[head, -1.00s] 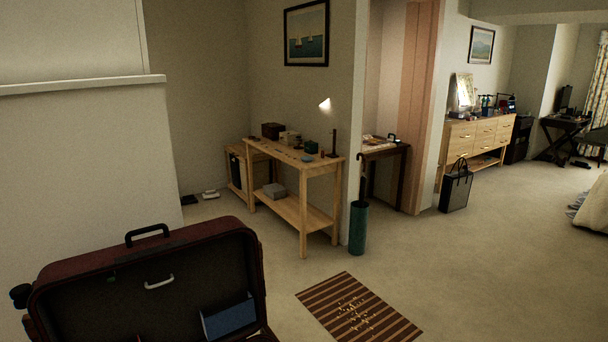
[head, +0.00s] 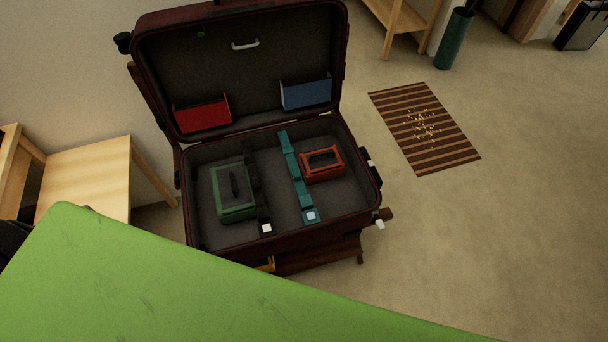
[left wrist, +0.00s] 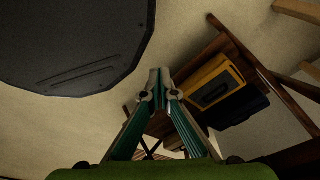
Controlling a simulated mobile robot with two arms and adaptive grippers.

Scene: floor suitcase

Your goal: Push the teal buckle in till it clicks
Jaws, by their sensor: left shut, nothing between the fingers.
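The teal strap (head: 293,165) lies across the right half of the open suitcase's lower shell (head: 270,139). The teal buckle (head: 311,216), with a pale button, is at its near end, close to the front wall. I cannot tell whether its parts are joined. My left gripper (left wrist: 160,76) shows in the left wrist view with its fingers shut and empty, pointing at a wooden rack and floor. It is not visible in the head view, and the buckle is not in the wrist view. My right gripper is not in view.
A black strap (head: 257,190), a green case (head: 232,190) and a red case (head: 322,163) lie in the suitcase. Its lid (head: 240,75) stands open. A yellow box (left wrist: 213,82) sits in the wooden rack (left wrist: 265,75). A green part of mine blocks the lower head view.

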